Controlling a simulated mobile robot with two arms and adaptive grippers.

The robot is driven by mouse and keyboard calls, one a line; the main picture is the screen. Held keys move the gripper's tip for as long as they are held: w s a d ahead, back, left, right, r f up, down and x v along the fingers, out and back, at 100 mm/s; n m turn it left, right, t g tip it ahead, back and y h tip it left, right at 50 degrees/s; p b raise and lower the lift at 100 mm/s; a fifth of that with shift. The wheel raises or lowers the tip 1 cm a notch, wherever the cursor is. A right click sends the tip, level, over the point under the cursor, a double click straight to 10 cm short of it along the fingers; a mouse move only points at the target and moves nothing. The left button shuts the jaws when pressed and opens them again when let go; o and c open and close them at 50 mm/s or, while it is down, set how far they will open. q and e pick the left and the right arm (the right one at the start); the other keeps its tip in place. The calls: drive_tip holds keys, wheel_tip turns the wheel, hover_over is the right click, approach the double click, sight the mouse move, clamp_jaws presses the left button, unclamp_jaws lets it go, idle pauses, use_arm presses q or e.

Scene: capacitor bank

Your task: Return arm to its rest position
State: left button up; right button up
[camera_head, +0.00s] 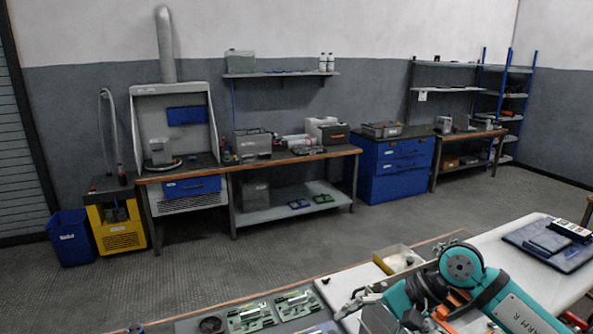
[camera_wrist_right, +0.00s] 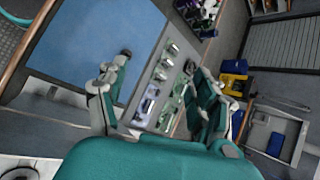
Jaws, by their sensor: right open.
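My right arm (camera_head: 485,285), teal and grey and marked "ARM R", is folded over the near bench at the lower right of the head view. Its gripper (camera_head: 352,305) points left, beside green circuit boards (camera_head: 250,318). In the right wrist view the gripper (camera_wrist_right: 160,95) has its two fingers wide apart, with nothing between them. Beyond the fingers are a grey tray strip (camera_wrist_right: 157,85) with small metallic parts and a blue mat (camera_wrist_right: 95,45). My left gripper is in neither view.
A cream bin (camera_head: 385,265) stands close behind my right arm. A dark blue tray (camera_head: 550,243) lies on the bench at the right. Open floor (camera_head: 300,245) separates this bench from the wall benches and blue drawer cabinet (camera_head: 393,170).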

drive_tip(key=s+a+r+m+t+y, duration=0.2)
drive_tip(key=a+r+m+t+y, duration=0.4)
drive_tip(key=a+r+m+y, duration=0.6)
drive_tip(key=w+d+m+t+h, duration=0.3)
drive_tip(key=d+m+t+h, duration=0.4)
drive_tip(key=m+t, duration=0.7)
drive_tip(key=s+d+f+m+g+h, duration=0.1)
drive_tip(key=d+f+m+g+h, duration=0.1)
drive_tip(key=d+f+m+h, duration=0.75)
drive_tip(key=d+f+m+g+h, duration=0.2)
drive_tip(key=f+m+h, duration=0.2)
drive_tip(key=m, duration=1)
drive_tip(key=s+d+f+m+g+h, duration=0.1)
drive_tip(key=s+d+f+m+g, duration=0.2)
drive_tip(key=s+f+m+g, duration=0.55)
drive_tip(key=s+a+f+m+g+y, duration=0.1)
drive_tip(key=s+f+g, duration=0.1)
drive_tip(key=s+f, duration=0.45)
drive_tip(key=s+f+m+g, duration=0.2)
drive_tip(key=s+f+g, duration=0.15)
drive_tip(key=s, duration=0.55)
wheel_tip(320, 180, down, 28)
drive_tip(key=s+r, duration=0.1)
drive_tip(key=s, duration=0.1)
drive_tip(key=s+d+f+g, duration=0.1)
drive_tip(key=s+d+f, duration=0.1)
drive_tip(key=s+f, duration=1.4)
drive_tip(key=shift+s+d+n+g, duration=0.3)
drive_tip(key=shift+s+d+g, duration=0.05)
drive_tip(key=shift+g, duration=0.05)
